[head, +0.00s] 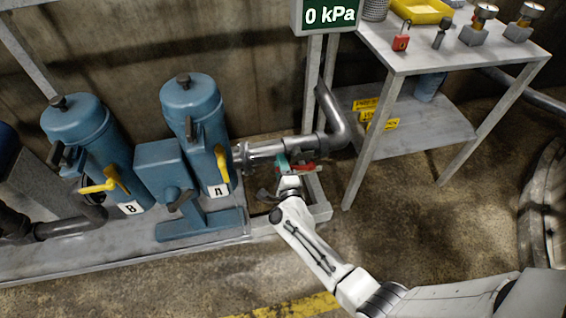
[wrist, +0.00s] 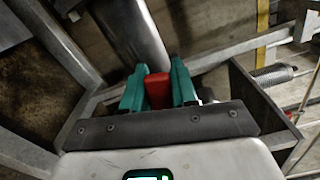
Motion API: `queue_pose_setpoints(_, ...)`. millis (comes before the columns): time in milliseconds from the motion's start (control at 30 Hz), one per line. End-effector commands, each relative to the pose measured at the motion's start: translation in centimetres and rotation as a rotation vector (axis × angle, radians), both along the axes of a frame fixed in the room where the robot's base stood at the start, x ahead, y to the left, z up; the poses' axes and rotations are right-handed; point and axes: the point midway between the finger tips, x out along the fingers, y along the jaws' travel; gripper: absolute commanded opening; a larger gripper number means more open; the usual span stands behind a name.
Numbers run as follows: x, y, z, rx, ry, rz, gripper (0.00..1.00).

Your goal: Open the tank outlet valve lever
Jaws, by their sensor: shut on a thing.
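The valve lever (head: 304,168) is red and sits on the grey outlet pipe at the right end of the blue tank skid. In the wrist view the red lever (wrist: 158,90) stands between the two green fingers of my gripper (wrist: 159,88), which is shut on it. In the head view my gripper (head: 288,168) reaches the lever from the front, and its fingers partly hide the lever. The grey pipe (head: 268,149) runs from the tank marked with a letter to an upward bend. The same pipe shows behind the fingers in the wrist view (wrist: 132,35).
Two blue tanks (head: 88,140) (head: 192,115) with yellow levers stand on a metal skid (head: 110,260) to the left. A metal table (head: 440,50) with locks and gauges stands at the back right. A display (head: 330,15) reads 0 kPa. Open floor lies front and right.

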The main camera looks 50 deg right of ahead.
Motion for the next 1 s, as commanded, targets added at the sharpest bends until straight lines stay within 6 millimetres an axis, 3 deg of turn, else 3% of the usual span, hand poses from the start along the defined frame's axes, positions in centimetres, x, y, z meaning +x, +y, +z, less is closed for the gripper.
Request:
queue_pose_setpoints(300, 0.1, 0.4, -2.2, -0.142, 0.101, 0.004, 0.0)
queue_pose_setpoints(967, 0.1, 0.4, -2.8, -0.194, 0.139, 0.004, 0.0)
queue_pose_setpoints(1000, 0.1, 0.4, -2.8, -0.193, 0.139, 0.004, 0.32)
